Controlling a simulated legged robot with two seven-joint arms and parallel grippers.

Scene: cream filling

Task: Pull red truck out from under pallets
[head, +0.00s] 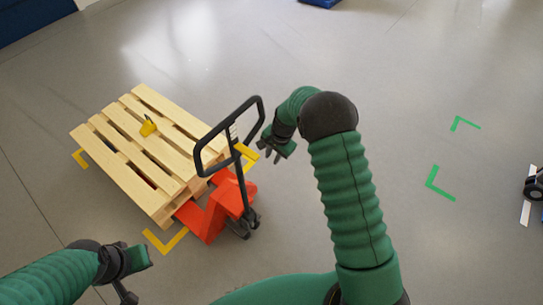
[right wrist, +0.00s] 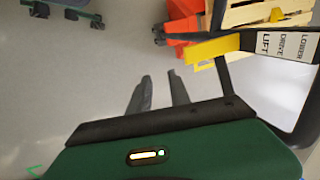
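The red truck (head: 230,198) is a pallet truck with a tall black loop handle (head: 202,153). Its forks go under a wooden pallet (head: 120,118). In the right wrist view the truck's red body (right wrist: 184,27) is at the top, and the handle with a LIFT, DRIVE, LOWER label (right wrist: 287,45) runs along the right. My right gripper (head: 270,157) is just right of the handle; its fingers (right wrist: 160,92) are apart with nothing between them. My left gripper (head: 128,290) is low at the left, away from truck and pallet; its fingers are too unclear to judge.
Yellow corner marks (head: 166,243) on the floor surround the pallet. A small yellow and black item (head: 148,126) lies on the pallet. Green corner marks (head: 440,186) lie on open floor to the right. A wheeled object (head: 535,183) is at the right edge.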

